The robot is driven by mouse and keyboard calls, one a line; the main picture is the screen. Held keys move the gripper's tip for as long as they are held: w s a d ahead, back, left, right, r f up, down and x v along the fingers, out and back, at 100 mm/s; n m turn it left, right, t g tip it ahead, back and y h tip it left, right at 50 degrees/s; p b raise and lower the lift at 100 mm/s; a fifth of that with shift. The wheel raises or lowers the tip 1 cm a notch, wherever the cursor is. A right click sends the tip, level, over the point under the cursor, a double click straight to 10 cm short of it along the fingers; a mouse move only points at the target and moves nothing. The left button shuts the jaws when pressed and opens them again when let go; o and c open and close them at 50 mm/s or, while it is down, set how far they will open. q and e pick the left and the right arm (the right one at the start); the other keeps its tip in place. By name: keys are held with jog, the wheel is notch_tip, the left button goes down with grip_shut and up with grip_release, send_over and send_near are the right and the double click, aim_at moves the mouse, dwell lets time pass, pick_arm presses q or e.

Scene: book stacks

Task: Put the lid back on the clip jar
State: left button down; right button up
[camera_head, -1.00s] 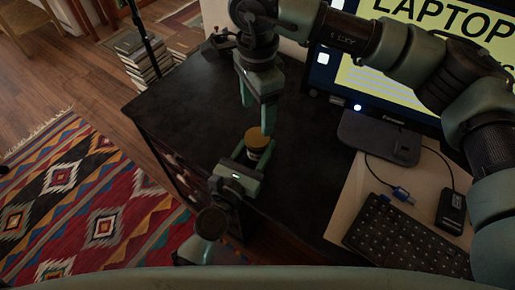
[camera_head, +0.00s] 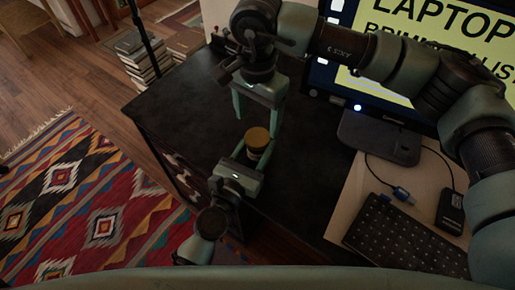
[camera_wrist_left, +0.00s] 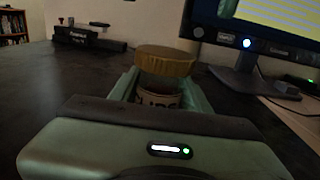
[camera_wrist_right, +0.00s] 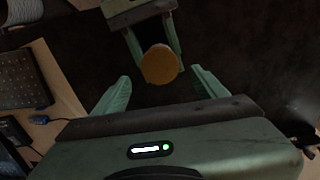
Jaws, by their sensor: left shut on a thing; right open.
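The clip jar (camera_wrist_left: 158,97) is a small jar with a pale label, held between the fingers of my left gripper (camera_head: 252,151), which is shut on it. The yellow-brown lid (camera_wrist_left: 166,62) sits at the top of the jar, with a dark band between lid and label; I cannot tell whether it is fully seated. In the head view the lid (camera_head: 257,137) covers the jar from above. My right gripper (camera_head: 257,112) is open and empty above the lid. In the right wrist view the lid (camera_wrist_right: 160,64) lies beyond and between its spread fingers, apart from them.
The black desk (camera_head: 190,105) is clear around the jar. A monitor (camera_head: 400,70) on a dark stand (camera_head: 378,137), a keyboard (camera_head: 400,235) and a blue USB plug (camera_head: 402,194) are on the right. A dark device (camera_wrist_left: 88,39) stands at the desk's far side.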

aim_at(258, 136)
jog(key=shift+f, duration=2.8)
jog(key=shift+c, duration=0.2)
jog(key=c, duration=1.4)
jog(key=m, duration=0.7)
jog(key=shift+m, duration=0.3)
jog(key=m, duration=0.4)
jog(key=shift+m, duration=0.4)
jog(key=m, duration=0.3)
jog(key=o, duration=1.5)
jog(key=shift+o, duration=0.2)
